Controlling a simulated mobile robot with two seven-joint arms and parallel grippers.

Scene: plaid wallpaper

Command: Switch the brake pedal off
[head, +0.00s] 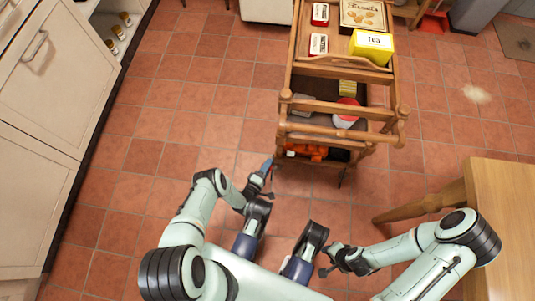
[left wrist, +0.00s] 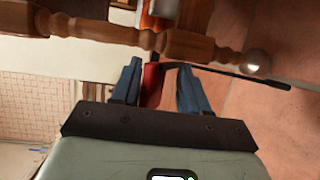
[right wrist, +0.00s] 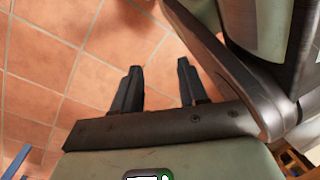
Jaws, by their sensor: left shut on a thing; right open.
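The wooden trolley cart (head: 288,80) stands ahead of me; its turned wooden leg also crosses the left wrist view (left wrist: 120,36). A red pedal-like piece (left wrist: 152,84) shows between the fingers of my left gripper (left wrist: 158,82), with a dark rod (left wrist: 235,72) running right from near it. My left gripper (head: 267,172) is at the cart's lower near left corner, shut on the red piece. The pedal is hidden in the head view. My right gripper (head: 325,262) is open and empty over the floor; it shows in the right wrist view (right wrist: 160,68).
The cart carries a yellow tea box (head: 371,47), a biscuit box (head: 364,15) and red tins (head: 319,43). A wooden table (head: 505,215) stands at the right, white cabinets (head: 45,70) at the left. The tiled floor left of the cart is clear.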

